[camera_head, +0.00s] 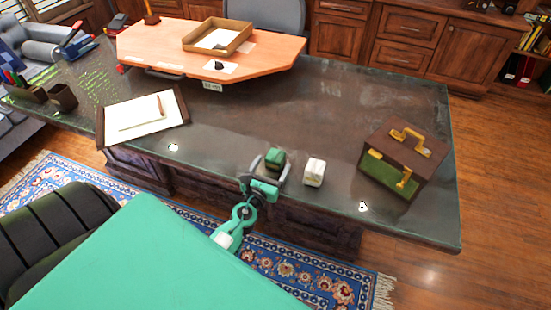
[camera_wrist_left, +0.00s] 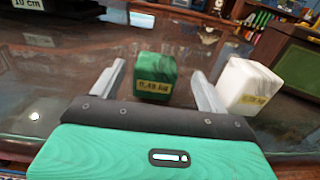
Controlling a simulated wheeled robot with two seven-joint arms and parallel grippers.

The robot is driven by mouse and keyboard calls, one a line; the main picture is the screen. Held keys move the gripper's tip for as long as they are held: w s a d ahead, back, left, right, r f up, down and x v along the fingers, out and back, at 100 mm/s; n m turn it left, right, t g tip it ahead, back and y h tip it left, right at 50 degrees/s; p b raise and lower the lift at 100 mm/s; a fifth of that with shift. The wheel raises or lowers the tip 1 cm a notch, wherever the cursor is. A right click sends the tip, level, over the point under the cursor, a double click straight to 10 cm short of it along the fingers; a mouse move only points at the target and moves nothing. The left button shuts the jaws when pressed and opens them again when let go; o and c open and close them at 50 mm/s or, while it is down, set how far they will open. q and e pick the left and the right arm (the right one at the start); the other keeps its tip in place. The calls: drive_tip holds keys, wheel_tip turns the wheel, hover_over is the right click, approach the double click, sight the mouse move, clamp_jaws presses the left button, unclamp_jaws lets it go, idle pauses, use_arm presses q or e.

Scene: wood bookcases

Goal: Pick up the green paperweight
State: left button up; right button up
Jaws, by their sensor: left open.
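The green paperweight (camera_head: 275,158) stands on the dark desk near its front edge. In the left wrist view it is a green marbled block (camera_wrist_left: 156,70) with a yellow label. My left gripper (camera_head: 265,166) is open, with one finger on each side of the block. In the wrist view the left gripper (camera_wrist_left: 158,85) shows gaps between both fingers and the block, and the block stands at about the fingertips. I cannot tell how far down the fingers reach. My right gripper is not in view.
A white marbled block (camera_head: 314,172) stands close to the right of the green one and right of my right-hand finger. A brown box with brass handles (camera_head: 404,156) is farther right. A paper pad (camera_head: 142,116) lies left. The desk behind the blocks is clear.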

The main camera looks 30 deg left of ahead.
use_arm(q)
drive_tip(key=x, duration=0.3)
drive_tip(key=shift+w+a+r+p, duration=0.3)
drive_tip(key=shift+p, duration=0.1)
drive_tip(key=shift+w+a, duration=0.15)
drive_tip(key=shift+w, duration=0.45)
drive_tip(key=shift+f, duration=0.1)
drive_tip(key=c, duration=1.4)
drive_tip(key=shift+r, duration=0.25)
drive_tip(key=shift+r+p, duration=0.5)
drive_tip(key=shift+p, duration=0.1)
wheel_tip(320, 180, up, 4)
drive_tip(key=p, duration=0.4)
drive_tip(key=shift+r, duration=0.2)
wheel_tip(320, 180, up, 5)
drive_tip(key=p, duration=0.5)
wheel_tip(320, 180, up, 9)
drive_tip(key=p, duration=0.9)
hover_over(276, 154)
drive_tip(key=shift+s+r, duration=0.15)
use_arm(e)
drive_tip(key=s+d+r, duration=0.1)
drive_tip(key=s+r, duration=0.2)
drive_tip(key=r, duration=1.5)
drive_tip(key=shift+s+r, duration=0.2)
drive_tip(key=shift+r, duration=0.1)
